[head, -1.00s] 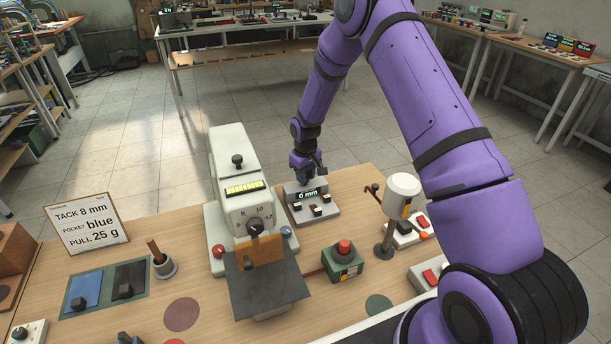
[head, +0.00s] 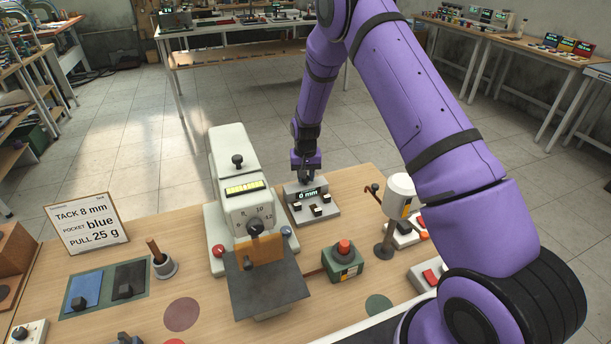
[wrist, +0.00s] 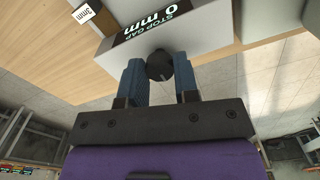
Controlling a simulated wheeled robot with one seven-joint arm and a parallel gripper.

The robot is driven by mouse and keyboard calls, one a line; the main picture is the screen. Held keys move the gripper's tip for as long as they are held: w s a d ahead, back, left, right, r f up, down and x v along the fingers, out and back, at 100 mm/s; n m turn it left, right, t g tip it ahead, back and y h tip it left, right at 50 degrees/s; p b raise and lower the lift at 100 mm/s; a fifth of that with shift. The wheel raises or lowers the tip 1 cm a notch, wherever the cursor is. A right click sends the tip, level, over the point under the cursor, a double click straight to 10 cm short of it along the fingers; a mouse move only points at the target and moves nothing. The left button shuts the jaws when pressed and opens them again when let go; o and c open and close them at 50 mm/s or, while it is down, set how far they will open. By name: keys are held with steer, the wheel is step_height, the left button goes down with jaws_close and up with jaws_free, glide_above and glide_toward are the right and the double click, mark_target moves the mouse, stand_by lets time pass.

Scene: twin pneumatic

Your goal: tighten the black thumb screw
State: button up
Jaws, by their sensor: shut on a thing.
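The black thumb screw (wrist: 159,66) is a round dark knob at the back of the stop-gap box in the wrist view. My gripper (wrist: 157,62) is shut on it, with one blue finger on each side. The grey stop-gap box (head: 322,213) stands on the bench right of the white machine; its display (head: 308,194) reads 0 mm. In the head view my gripper (head: 306,176) is behind this box, and the box and gripper hide the screw.
The white machine (head: 230,180) with a dial stands close left of the box. A green box with a red button (head: 343,262) and a white cylinder on a post (head: 402,190) stand to the right. A sign (head: 87,222) reads TACK 8 mm, pocket blue, PULL 25 g.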

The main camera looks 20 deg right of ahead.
stand_by(0.4)
steer(key=o, duration=0.9)
step_height(320, 180, up, 11)
steer(key=shift+f, duration=0.1)
steer(key=s+r+t, duration=0.1)
steer(key=s+r, duration=0.4)
steer(key=r, duration=0.4)
steer(key=s+d+r+n+t, duration=0.1)
steer(key=s+r, duration=0.5)
steer(key=r, duration=0.2)
steer(key=s+r+t, duration=0.1)
steer(key=s+r, duration=0.4)
steer(key=r, duration=0.4)
steer(key=s+r, duration=0.2)
steer(key=s, duration=0.6)
steer(key=s+r+n+t, duration=0.1)
steer(key=s+r, duration=0.1)
steer(key=s, duration=0.7)
steer(key=s+r+n+t, duration=0.1)
steer(key=s+r, duration=0.1)
steer(key=s, duration=0.7)
steer(key=shift+d+r, duration=0.25)
steer(key=shift+d, duration=0.15)
